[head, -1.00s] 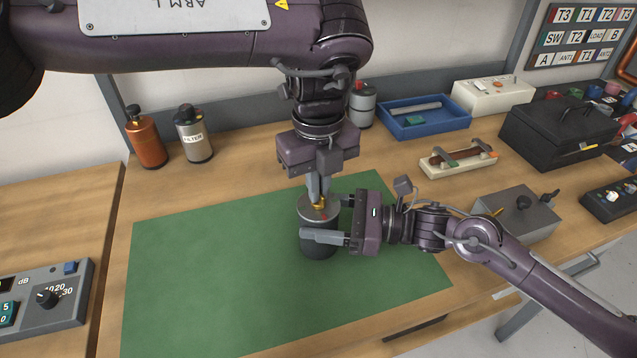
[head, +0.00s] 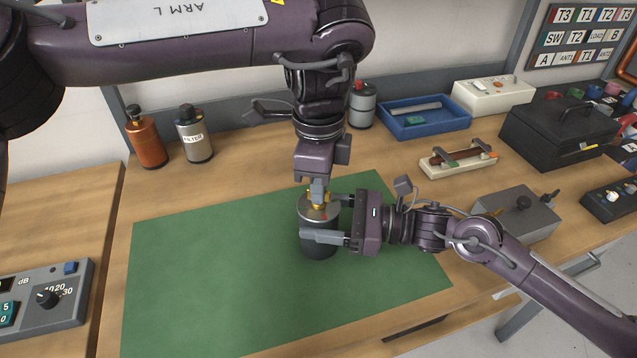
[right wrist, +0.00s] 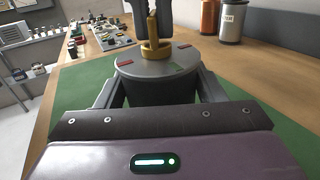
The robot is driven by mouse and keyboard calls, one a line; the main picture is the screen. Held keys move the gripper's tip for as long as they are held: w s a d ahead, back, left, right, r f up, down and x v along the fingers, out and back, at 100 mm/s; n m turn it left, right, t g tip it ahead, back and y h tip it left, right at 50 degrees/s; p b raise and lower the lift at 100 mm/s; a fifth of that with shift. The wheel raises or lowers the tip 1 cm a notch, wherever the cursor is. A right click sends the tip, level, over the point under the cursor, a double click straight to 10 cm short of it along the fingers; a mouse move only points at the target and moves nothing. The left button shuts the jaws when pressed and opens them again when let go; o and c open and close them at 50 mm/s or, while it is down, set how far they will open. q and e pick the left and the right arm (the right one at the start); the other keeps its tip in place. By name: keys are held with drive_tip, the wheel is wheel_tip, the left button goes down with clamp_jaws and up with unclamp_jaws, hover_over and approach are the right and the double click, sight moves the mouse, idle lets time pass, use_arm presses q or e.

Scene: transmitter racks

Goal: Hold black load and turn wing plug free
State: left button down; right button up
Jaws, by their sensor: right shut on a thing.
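The black load (head: 318,240) is a dark cylinder with a grey top, standing upright on the green mat (head: 200,280). My right gripper (head: 325,232) is shut on its sides from the right; its fingers flank the body in the right wrist view. The brass wing plug (right wrist: 154,52) sits at the middle of the load's top, which has red and green marks. My left gripper (head: 318,198) points straight down from above, its fingertips (right wrist: 153,32) on either side of the wing. Whether they press on it I cannot tell. The plug is mostly hidden in the head view.
An orange canister (head: 146,140) and a grey filter canister (head: 194,136) stand at the back left. A blue tray (head: 425,118), a cream fixture (head: 457,160), a grey box (head: 518,212) and a black case (head: 558,130) stand to the right. The mat's left and front are clear.

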use_arm(q)
drive_tip(key=n, duration=0.5)
drive_tip(key=shift+n, duration=0.3)
idle(0.4)
drive_tip(key=c, duration=1.6)
unclamp_jaws()
wheel_tip(320, 180, up, 12)
use_arm(e)
drive_tip(key=o, duration=1.3)
